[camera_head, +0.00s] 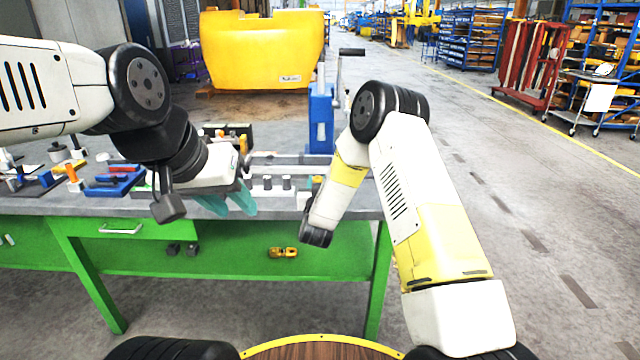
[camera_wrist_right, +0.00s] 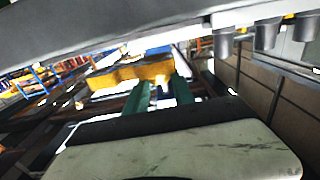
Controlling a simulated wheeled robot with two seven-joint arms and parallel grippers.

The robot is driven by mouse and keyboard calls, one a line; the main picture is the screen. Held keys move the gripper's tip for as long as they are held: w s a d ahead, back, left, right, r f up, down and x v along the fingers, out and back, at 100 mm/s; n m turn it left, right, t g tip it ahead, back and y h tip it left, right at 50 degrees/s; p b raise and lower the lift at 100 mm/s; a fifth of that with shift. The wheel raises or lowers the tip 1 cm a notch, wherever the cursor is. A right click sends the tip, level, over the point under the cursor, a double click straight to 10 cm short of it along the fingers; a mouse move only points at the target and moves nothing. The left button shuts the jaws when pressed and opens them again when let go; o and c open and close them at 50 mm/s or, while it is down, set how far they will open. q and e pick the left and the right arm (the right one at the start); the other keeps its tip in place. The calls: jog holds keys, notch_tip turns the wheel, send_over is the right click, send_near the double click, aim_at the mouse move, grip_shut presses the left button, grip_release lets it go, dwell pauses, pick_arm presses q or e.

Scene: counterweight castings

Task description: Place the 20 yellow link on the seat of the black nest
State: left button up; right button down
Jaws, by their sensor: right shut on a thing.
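I cannot pick out the black nest for certain.
The grey-topped bench (camera_head: 90,203) carries blue fixtures (camera_head: 115,183), grey cylinders (camera_head: 287,184) and a blue press (camera_head: 321,120). Two dark pieces (camera_head: 182,250) show lower at the bench. A large yellow casting (camera_head: 262,50) stands behind. The aisle at right is clear.

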jog(key=shift+w+d, duration=0.2)
jog(key=shift+w, duration=0.75)
jog(key=shift+w+f, duration=0.2)
jog(key=shift+f, duration=0.6)
jog(key=shift+w+f, duration=0.15)
jog(key=shift+f, duration=0.6)
jog(key=shift+f, duration=0.1)
jog(key=shift+f, duration=0.1)
jog(key=c, duration=1.1)
grip_release()
jog(key=shift+o, duration=0.2)
jog(key=shift+f, duration=0.15)
